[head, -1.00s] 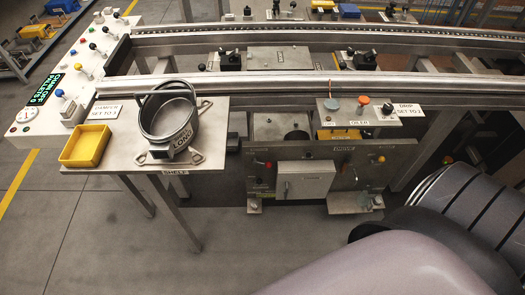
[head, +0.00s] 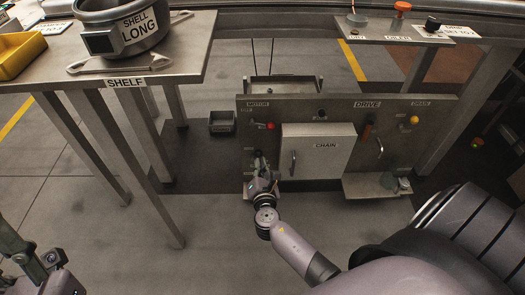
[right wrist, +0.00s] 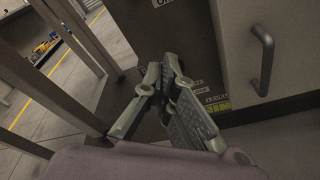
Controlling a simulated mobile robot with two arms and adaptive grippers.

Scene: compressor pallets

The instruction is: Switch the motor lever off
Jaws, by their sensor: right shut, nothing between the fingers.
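The motor lever's red knob (head: 270,126) shows below the MOTOR sign on the left of the grey drive panel (head: 350,108). My right gripper (head: 259,157) is below the knob at the panel's left part, pointing up and apart from the knob. In the right wrist view my right gripper (right wrist: 165,65) is shut with nothing between its fingers, in front of the dark panel with small labels. The red knob cannot be made out in that view. Part of my left gripper (head: 52,262) shows at the bottom left corner; its fingers are not clear.
The chain door (head: 318,150) with its handle stands right of my right gripper; the handle (right wrist: 264,60) shows in the right wrist view.

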